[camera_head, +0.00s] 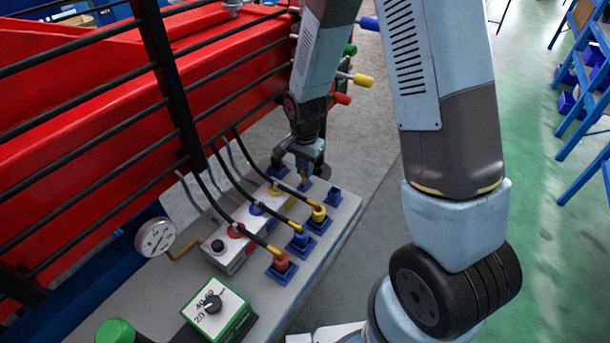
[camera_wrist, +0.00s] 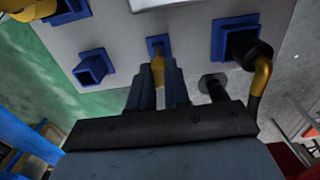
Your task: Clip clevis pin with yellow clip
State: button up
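My gripper (camera_head: 304,168) points down at the far end of the grey panel in the head view. In the wrist view, my gripper (camera_wrist: 160,72) has its two fingers close together with a small yellow piece, seemingly the yellow clip (camera_wrist: 158,70), between them. The clip's far end reaches a small blue holder (camera_wrist: 154,42) on the panel. Whether it is seated there or just above it, I cannot tell. I cannot make out a clevis pin with certainty in either view.
The grey panel (camera_head: 345,222) bears several blue sockets, some with bent black hoses ending in coloured plugs. An empty blue socket (camera_head: 333,196) stands near the gripper. Black bars and a red beam (camera_head: 90,100) run along the left. A gauge (camera_head: 156,237) and green-framed dial (camera_head: 214,307) stand nearer.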

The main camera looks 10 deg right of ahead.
grip_shut()
jog(key=shift+r, duration=2.35)
